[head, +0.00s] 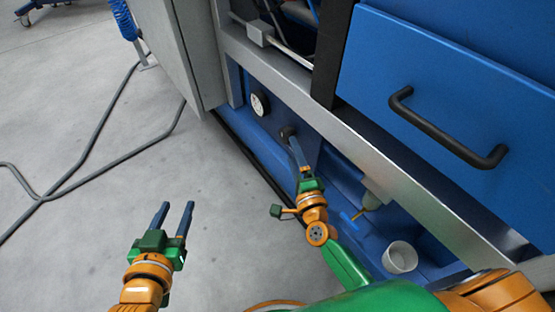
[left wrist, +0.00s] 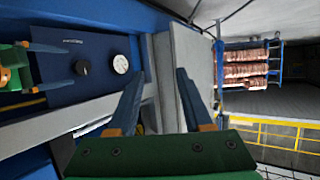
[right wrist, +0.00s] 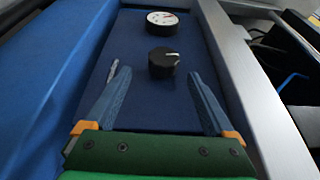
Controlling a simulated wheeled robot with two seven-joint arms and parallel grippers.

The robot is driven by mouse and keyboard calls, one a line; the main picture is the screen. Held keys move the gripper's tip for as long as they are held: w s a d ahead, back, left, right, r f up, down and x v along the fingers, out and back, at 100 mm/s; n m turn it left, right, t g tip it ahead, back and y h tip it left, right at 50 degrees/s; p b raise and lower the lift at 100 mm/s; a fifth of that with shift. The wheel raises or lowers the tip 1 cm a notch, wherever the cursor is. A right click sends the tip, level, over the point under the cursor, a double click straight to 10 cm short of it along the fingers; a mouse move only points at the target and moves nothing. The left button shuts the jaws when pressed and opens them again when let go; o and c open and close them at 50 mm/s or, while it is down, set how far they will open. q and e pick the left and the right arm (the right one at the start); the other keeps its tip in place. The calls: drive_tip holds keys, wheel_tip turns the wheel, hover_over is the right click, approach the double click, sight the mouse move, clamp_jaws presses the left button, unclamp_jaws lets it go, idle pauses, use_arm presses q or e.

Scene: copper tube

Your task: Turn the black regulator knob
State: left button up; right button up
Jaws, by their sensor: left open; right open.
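The black regulator knob (right wrist: 163,63) sits on a blue panel, with a white mark on its top, between and beyond the fingertips of my right gripper (right wrist: 160,82) in the right wrist view. That gripper is open and does not touch the knob there. In the head view my right gripper (head: 296,150) is close to the knob (head: 288,132) and partly overlaps it. The knob also shows in the left wrist view (left wrist: 83,68). My left gripper (head: 173,215) is open and empty over the grey floor, away from the panel.
A white round gauge (head: 259,103) is on the panel beside the knob. A metal rail (head: 300,100) runs along the panel's upper edge. A blue drawer with a black handle (head: 445,130) is at right, and a white cup (head: 400,257) stands below. Cables lie on the floor at left.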

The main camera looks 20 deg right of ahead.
sight(287, 135)
drive_tip(key=w, duration=0.2)
drive_tip(key=w+b, duration=0.1)
drive_tip(key=w, duration=0.3)
drive_tip(key=shift+w+d+r+b, duration=0.2)
drive_tip(key=shift+w+r+b, duration=0.1)
drive_tip(key=shift+w, duration=0.1)
use_arm(q)
wheel_tip(287, 135, up, 16)
drive_tip(key=d+m+t+h, duration=0.1)
drive_tip(key=d+t+h, duration=0.1)
drive_tip(key=t, duration=0.7)
drive_tip(key=shift+s+f+h, duration=0.15)
drive_tip(key=shift+s+h, duration=0.05)
drive_tip(key=shift+h, duration=0.4)
use_arm(e)
drive_tip(key=shift+w, duration=0.2)
